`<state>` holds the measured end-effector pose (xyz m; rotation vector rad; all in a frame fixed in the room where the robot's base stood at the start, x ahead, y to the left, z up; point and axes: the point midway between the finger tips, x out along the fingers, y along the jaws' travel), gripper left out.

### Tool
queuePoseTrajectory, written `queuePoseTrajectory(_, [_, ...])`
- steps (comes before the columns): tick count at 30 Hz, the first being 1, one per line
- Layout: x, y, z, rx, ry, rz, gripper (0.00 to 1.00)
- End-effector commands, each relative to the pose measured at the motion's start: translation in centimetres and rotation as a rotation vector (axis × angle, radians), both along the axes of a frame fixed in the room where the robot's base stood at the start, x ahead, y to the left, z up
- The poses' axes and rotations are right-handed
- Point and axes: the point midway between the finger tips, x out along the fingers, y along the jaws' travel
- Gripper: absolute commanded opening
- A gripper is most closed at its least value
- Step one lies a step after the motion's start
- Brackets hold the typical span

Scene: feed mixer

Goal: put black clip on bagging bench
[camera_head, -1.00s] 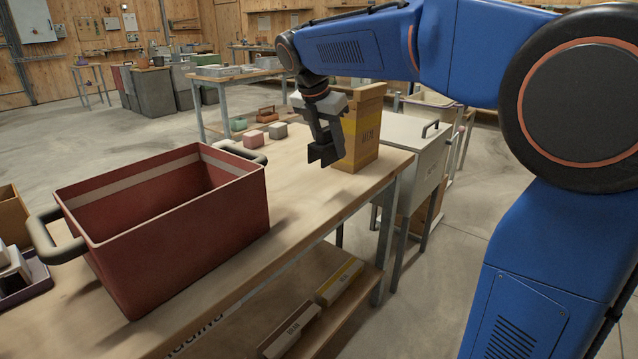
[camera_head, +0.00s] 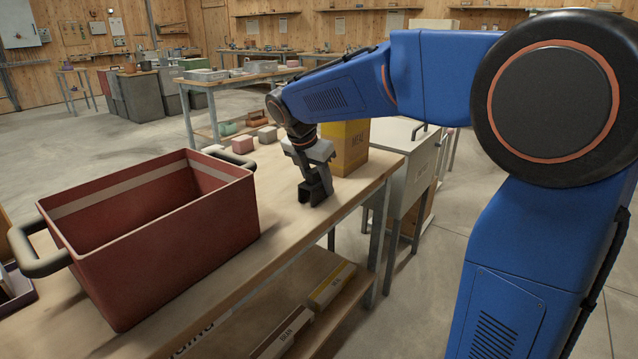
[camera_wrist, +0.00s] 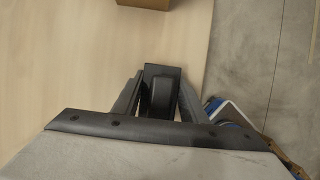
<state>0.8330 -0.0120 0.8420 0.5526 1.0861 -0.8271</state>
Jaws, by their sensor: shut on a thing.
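My gripper (camera_head: 315,192) is over the right end of the wooden bagging bench (camera_head: 280,215), pointing down, beside the yellow meal box. In the wrist view, the black clip (camera_wrist: 161,88) is between the two fingers of my gripper (camera_wrist: 160,100), which are shut on it. The clip and fingers are at or just above the bench top; I cannot tell whether the clip touches it. In the head view, the clip is hard to tell apart from the dark fingers. The bench top (camera_wrist: 70,60) fills the left of the wrist view.
A yellow meal box (camera_head: 348,147) stands just behind my gripper. A large red crate (camera_head: 185,240) takes up the left of the bench. Small pink (camera_head: 243,145) and grey (camera_head: 267,134) blocks lie farther back. Bare bench top lies between crate and gripper.

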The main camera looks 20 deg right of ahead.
Motion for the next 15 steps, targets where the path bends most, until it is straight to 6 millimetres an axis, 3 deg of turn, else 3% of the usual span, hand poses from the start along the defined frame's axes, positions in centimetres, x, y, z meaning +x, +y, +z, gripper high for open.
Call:
queuePoseTrajectory(8, [-0.01, 0.00, -0.20, 0.000, 0.000, 0.000, 0.17])
queuePoseTrajectory(9, [-0.01, 0.00, -0.21, 0.000, 0.000, 0.000, 0.43])
queuePoseTrajectory(11, [-0.01, -0.01, -0.18, 0.000, 0.000, 0.000, 0.57])
queuePoseTrajectory(15, [-0.01, 0.00, -0.17, 0.000, 0.000, 0.000, 0.57])
